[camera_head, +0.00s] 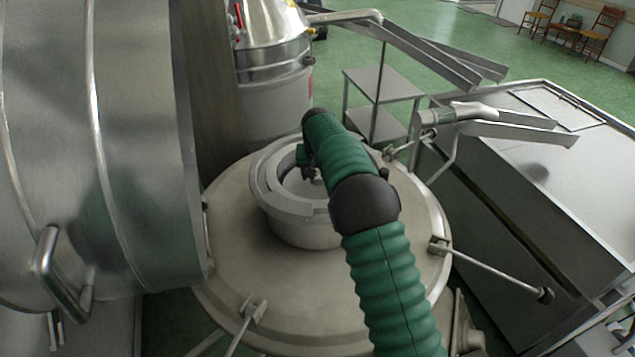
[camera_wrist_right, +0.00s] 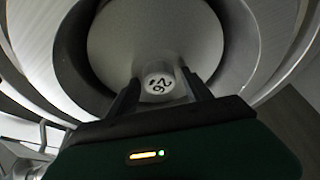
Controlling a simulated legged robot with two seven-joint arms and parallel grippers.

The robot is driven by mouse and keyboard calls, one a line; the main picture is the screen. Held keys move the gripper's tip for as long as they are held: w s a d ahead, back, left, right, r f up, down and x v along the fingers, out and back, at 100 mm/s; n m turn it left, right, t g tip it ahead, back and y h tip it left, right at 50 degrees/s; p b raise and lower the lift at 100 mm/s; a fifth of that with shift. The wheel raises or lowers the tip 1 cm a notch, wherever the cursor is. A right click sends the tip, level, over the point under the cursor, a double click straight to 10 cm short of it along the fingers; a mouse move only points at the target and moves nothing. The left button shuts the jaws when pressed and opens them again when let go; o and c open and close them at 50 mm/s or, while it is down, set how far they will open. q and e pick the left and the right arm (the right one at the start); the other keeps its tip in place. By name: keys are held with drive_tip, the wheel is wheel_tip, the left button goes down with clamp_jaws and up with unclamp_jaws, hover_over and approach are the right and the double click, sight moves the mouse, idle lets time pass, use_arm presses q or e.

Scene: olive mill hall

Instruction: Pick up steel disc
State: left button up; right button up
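The steel disc (camera_head: 300,187) lies inside the round raised collar on top of a large steel vessel. In the right wrist view the disc (camera_wrist_right: 150,35) is a pale grey round plate. A short pale knob (camera_wrist_right: 160,86) with dark figures on its top stands at its near side. My right gripper (camera_wrist_right: 161,92) is over the disc, with its two dark fingers open on either side of the knob. A narrow gap shows between fingers and knob. In the head view my right gripper (camera_head: 308,168) reaches into the collar, and my arm hides part of the disc. My left gripper is not in view.
The collar (camera_head: 262,195) rings the disc closely. A big steel drum (camera_head: 130,150) with a handle stands close at left. Clamp rods (camera_head: 495,270) stick out from the vessel lid (camera_head: 235,265). A steel tank (camera_head: 560,190) and chutes (camera_head: 500,125) are at right.

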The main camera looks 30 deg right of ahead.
drive_tip(key=shift+r, duration=0.1)
clamp_jaws()
